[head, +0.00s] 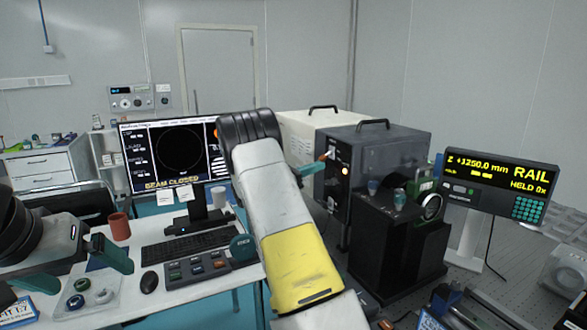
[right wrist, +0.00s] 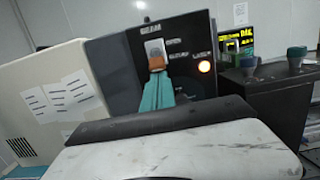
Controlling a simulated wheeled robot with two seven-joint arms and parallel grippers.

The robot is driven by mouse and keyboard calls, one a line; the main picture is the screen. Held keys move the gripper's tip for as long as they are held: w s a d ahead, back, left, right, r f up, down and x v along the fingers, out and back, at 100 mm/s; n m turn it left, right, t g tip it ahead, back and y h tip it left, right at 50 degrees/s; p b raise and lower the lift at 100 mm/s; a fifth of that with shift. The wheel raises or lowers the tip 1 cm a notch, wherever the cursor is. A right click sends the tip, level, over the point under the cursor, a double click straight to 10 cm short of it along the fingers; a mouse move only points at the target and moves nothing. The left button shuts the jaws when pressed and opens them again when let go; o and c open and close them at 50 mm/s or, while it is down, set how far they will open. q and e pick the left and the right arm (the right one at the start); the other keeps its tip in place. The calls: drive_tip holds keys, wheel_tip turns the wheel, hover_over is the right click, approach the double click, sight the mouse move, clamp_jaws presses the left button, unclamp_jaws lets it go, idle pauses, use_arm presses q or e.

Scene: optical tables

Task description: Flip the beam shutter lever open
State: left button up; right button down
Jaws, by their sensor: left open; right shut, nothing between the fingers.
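The beam shutter lever (right wrist: 156,63) has an orange grip below a pale metal plate, on the front of a dark box (right wrist: 112,58). In the head view its orange tip (head: 325,157) shows beside my right gripper (head: 315,167). The teal fingers of my right gripper (right wrist: 157,80) are together, empty, with their tips just below or against the orange grip; I cannot tell whether they touch. My left gripper (head: 108,252) is open over the desk at the left, partly hidden by its arm. The monitor (head: 165,150) reads "BEAM CLOSED".
A lit amber lamp (right wrist: 204,67) sits right of the lever. Knobs (head: 399,199) stand on a black stage at the right. A cream box (head: 300,120) is behind the dark box. A keyboard (head: 186,246), mouse (head: 149,282) and red mug (head: 119,227) stand on the desk.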

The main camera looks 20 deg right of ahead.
sight(323, 156)
drive_tip(key=shift+a+r+y, duration=0.15)
drive_tip(key=shift+r+y, duration=0.05)
drive_tip(key=shift+y, duration=0.3)
drive_tip(key=r+y, duration=0.1)
drive_tip(key=y, duration=0.1)
drive_tip(key=r+y, duration=0.2)
drive_tip(key=y, duration=0.1)
drive_tip(key=a+r+y, duration=0.1)
drive_tip(key=y, duration=0.2)
drive_tip(key=shift+r, duration=0.2)
drive_tip(key=shift+a+f, duration=0.1)
drive_tip(key=shift+a, duration=0.05)
drive_tip(key=shift+r+g, duration=0.3)
drive_tip(key=shift+r, duration=0.5)
